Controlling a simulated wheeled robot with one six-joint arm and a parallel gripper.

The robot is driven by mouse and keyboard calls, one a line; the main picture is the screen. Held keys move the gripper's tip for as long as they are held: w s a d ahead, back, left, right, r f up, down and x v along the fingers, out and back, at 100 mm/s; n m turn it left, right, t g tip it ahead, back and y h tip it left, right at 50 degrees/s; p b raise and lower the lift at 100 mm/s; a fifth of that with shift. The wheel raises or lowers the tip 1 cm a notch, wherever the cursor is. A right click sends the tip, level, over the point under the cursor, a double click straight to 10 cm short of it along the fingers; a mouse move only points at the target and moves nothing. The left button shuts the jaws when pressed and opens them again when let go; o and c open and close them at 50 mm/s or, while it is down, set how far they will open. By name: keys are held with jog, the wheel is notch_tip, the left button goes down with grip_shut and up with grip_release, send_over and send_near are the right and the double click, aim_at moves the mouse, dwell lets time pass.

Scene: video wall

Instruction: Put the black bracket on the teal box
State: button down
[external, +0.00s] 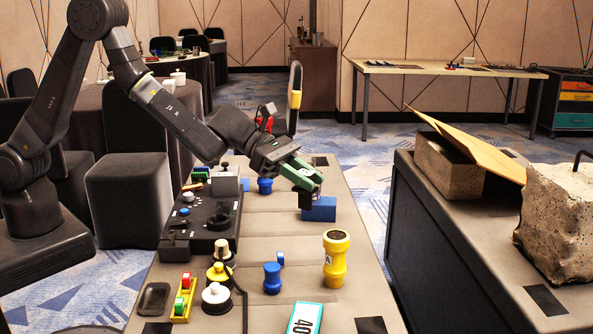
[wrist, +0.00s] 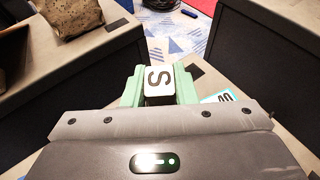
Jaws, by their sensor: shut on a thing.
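My gripper (external: 308,190) has green fingers and is over the far right part of the near table. In the wrist view, my gripper (wrist: 160,90) is shut on a block with a white face and a black S (wrist: 159,80). No black bracket can be clearly identified; whether the held block is part of it, I cannot tell. A teal-edged box marked 40 (external: 305,318) lies at the table's near edge, apart from my gripper. Part of the teal box shows right of the fingers in the wrist view (wrist: 219,97).
A blue block (external: 319,210) is just below my gripper. A yellow cylinder (external: 335,258), a blue spool (external: 272,278) and a black control panel (external: 200,222) stand on the table. A grey counter (external: 440,235) with concrete blocks stands to the right.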

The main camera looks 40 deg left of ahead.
jog(key=s+d+m+g, duration=0.2)
jog(key=s+d+g, duration=0.1)
jog(key=s+d, duration=0.65)
send_over(304, 309)
notch_tip(304, 309, down, 11)
notch_tip(304, 309, down, 4)
jog(key=shift+d+f+p, duration=0.1)
jog(key=shift+p, duration=0.55)
jog(key=shift+f+b, duration=0.2)
jog(key=shift+b, duration=0.15)
jog(key=c, duration=1.2)
grip_release()
jog(key=shift+o, duration=0.2)
jog(key=shift+r, duration=0.1)
